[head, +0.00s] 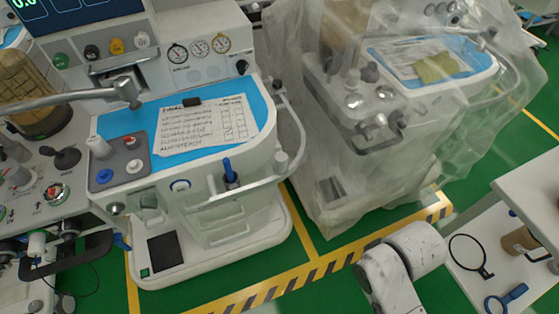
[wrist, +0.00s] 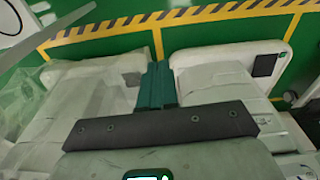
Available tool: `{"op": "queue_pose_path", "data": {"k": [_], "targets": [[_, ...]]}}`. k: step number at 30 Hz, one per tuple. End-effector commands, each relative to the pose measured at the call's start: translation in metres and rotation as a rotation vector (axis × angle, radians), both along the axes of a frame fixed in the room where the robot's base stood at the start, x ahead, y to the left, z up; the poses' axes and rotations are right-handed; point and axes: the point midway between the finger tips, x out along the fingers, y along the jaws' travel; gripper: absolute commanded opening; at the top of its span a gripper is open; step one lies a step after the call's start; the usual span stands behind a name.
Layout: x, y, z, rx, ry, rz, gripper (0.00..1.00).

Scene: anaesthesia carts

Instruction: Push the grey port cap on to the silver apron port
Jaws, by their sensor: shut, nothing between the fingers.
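The uncovered cart has a white front apron (head: 215,205). A small silver round fitting (head: 117,208), which looks like the apron port, is at the apron's left end. A grey-green stub (head: 148,201) beside it may be the grey port cap; at this size I cannot tell whether it is seated or loose. My gripper (wrist: 157,85) shows in the wrist view with its dark teal fingers together and empty, above the floor between two pale cart bases. The cap and port do not show clearly there. My gripper's fingers are not visible in the head view.
A second cart under clear plastic (head: 350,110) stands at the right. A white shelf (head: 515,270) with a black ring and a blue-handled tool is at lower right. Green floor with striped tape (head: 290,285) lies between.

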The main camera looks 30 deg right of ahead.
Motion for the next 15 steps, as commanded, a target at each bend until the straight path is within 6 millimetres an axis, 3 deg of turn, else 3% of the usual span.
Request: {"op": "queue_pose_path", "data": {"k": [11,15], "targets": [[0.0,0.0,0.0,0.0,0.0,0.0,0.0],[0.0048,-0.0013,0.0027,-0.003,-0.001,-0.013,0.12]]}}
